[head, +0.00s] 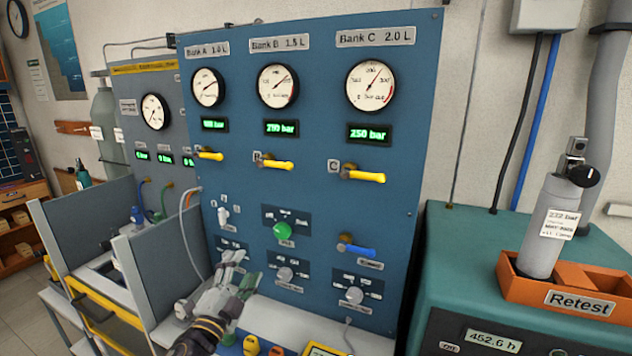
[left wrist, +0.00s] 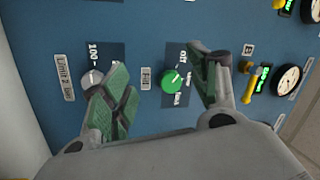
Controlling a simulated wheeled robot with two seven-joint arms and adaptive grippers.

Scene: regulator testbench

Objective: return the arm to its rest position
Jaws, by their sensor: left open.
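My left gripper (head: 238,272) is in front of the lower part of the blue panel (head: 325,105), below and left of the green knob (head: 283,231). In the left wrist view its green-padded fingers (left wrist: 165,85) are spread apart, with the green knob (left wrist: 173,81) showing between them and nothing held. A grey knob (left wrist: 93,78) shows beside one finger there. In the head view the arm comes in from the bottom and hides part of the lower panel. I cannot tell whether a finger touches the panel. My right gripper is not in view.
Yellow lever handles (head: 364,174) and a blue handle (head: 356,248) stick out from the panel. Grey partition walls (head: 160,280) stand to the left. On the right, an orange Retest tray (head: 597,284) holding a grey cylinder (head: 547,228) sits on a green unit (head: 458,232).

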